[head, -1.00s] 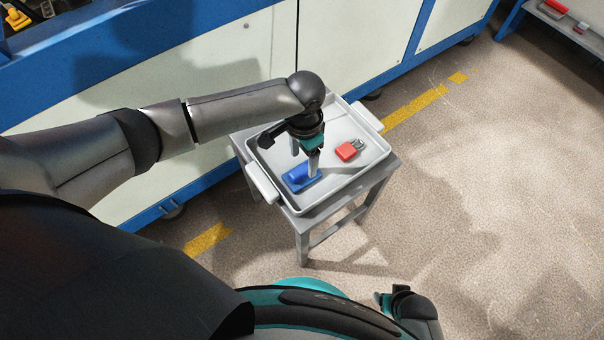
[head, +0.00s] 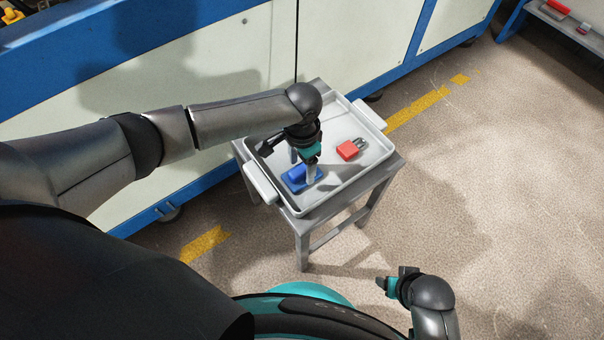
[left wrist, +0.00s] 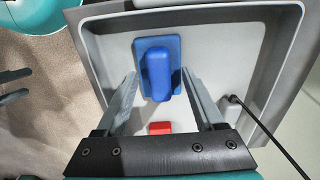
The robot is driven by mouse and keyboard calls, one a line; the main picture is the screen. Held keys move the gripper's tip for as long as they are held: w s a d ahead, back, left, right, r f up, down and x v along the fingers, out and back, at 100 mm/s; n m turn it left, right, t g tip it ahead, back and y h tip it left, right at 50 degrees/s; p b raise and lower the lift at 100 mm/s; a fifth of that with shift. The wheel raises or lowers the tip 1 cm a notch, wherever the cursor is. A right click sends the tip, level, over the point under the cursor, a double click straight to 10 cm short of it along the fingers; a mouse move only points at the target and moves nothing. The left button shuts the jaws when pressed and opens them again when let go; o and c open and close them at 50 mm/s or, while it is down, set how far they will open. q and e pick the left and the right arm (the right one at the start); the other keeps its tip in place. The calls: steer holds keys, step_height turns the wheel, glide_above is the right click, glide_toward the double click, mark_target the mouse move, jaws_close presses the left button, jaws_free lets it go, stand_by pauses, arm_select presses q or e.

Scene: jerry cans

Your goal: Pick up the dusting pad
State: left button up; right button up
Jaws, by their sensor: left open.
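The dusting pad, a blue flat base with a raised blue grip (head: 297,180), lies in the light grey tray (head: 262,185). In the left wrist view the pad (left wrist: 157,70) sits between and a little beyond my two finger tips. My left gripper (head: 303,169) is open above the pad and hides part of it in the head view. The fingers stand on either side of the grip, with a gap on both sides. My right gripper (head: 383,283) is low in the head view, away from the tray; its jaw opening is too small to judge.
A red padlock-like block (head: 348,150) lies in the tray right of the pad; its red end (left wrist: 160,128) shows between my fingers. The tray has raised walls and stands on a small grey table (head: 303,232). A blue-and-white cabinet (head: 355,45) stands behind. Floor at right is clear.

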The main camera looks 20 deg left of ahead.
arm_select(q)
steer(key=shift+f, duration=0.25)
steer(key=shift+c, duration=0.2)
jaws_close()
stand_by(0.3)
